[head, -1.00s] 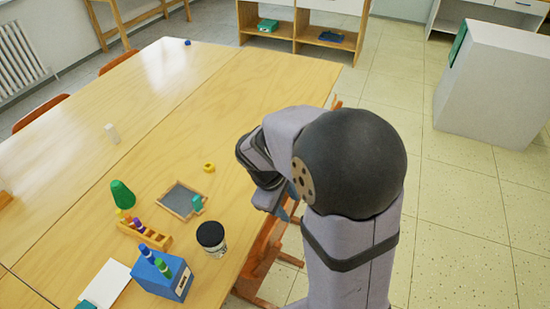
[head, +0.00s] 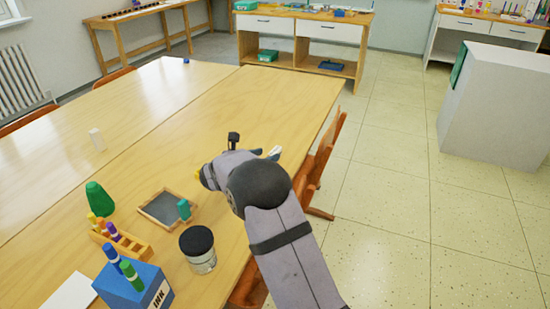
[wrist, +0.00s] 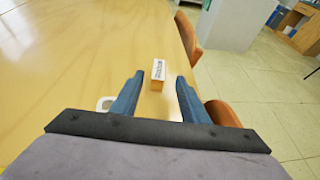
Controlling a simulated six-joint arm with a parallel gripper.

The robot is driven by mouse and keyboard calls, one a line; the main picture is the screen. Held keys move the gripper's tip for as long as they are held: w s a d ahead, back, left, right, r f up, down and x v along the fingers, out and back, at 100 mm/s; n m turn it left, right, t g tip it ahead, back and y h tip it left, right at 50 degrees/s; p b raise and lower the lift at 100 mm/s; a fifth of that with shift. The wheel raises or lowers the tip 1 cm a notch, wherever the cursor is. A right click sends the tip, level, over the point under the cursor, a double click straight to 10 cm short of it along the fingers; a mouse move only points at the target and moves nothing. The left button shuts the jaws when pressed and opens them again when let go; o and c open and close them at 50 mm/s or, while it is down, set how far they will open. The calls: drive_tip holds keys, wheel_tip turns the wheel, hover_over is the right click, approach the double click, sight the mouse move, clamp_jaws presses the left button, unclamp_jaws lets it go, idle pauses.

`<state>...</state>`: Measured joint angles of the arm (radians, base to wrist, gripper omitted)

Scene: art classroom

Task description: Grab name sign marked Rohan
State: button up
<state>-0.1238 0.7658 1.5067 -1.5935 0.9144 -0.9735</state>
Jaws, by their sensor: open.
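A small wooden name sign (wrist: 157,74) with a white face and dark lettering stands on the table in the wrist view. Its lettering is too small for me to read as Rohan. My gripper (wrist: 159,76) is open, with its two blue fingers apart. The sign shows in the gap between the fingertips, seemingly beyond them, and I see no contact. In the head view my arm reaches over the table's right edge and hides most of the gripper and the sign's surroundings.
A white object (wrist: 105,103) lies left of my fingers. Orange chairs (wrist: 187,37) line the table edge. The far table is mostly clear.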

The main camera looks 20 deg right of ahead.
drive_tip(key=shift+p+x, duration=0.3)
drive_tip(key=shift+x, duration=3.3)
drive_tip(key=shift+a, duration=0.1)
clamp_jaws()
